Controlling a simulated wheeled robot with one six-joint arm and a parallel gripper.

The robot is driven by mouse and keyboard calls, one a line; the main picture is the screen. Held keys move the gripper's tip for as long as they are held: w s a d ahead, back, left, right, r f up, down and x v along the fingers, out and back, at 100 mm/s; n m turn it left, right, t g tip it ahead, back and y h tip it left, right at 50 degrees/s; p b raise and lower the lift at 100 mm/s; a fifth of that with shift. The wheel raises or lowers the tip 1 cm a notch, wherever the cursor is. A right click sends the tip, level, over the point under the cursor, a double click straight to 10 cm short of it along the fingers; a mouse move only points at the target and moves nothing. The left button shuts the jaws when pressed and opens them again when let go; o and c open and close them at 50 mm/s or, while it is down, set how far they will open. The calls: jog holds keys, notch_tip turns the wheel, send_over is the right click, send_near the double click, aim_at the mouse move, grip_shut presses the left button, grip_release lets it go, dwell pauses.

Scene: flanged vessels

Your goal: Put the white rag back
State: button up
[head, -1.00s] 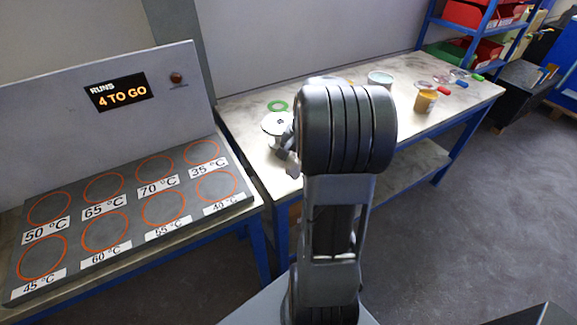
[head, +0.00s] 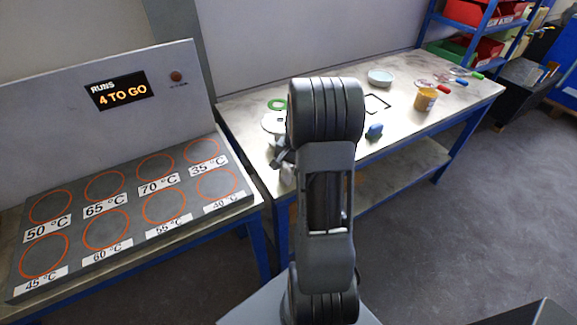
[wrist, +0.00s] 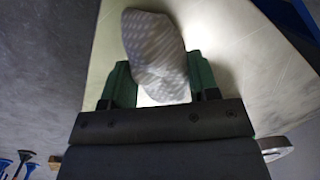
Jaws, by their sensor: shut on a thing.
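The white rag (wrist: 155,50), grey-white with a faint pattern, is bunched between the green fingers of my gripper (wrist: 160,88) in the wrist view. The gripper is shut on it, and the rag sticks out past the fingertips over a pale surface. In the head view my gripper (head: 282,153) shows only in part, low at the left of my arm, by the near edge of the back bench. I cannot make out the rag there.
The back bench (head: 440,98) holds a white round piece (head: 272,122), a green ring (head: 278,104), a black square outline (head: 377,103), a pale blue dish (head: 380,77), an orange-brown jar (head: 425,99) and a blue object (head: 374,131). A panel of marked temperature rings (head: 130,210) stands left.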

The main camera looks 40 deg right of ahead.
jog(key=shift+f, duration=0.1)
jog(key=o, duration=0.9)
jog(key=shift+r, duration=0.35)
notch_tip(320, 180, up, 11)
jog(key=d, duration=0.1)
jog(key=s+a+r+n+t, duration=0.1)
jog(key=s+a+n, duration=0.5)
jog(key=a, duration=0.5)
jog(key=s+a+r+n+t+h, duration=0.1)
jog(key=s+a+r+n+t, duration=0.1)
jog(key=s+a+n, duration=0.4)
jog(key=a, duration=0.5)
jog(key=shift+h, duration=0.3)
jog(key=shift+w, duration=0.1)
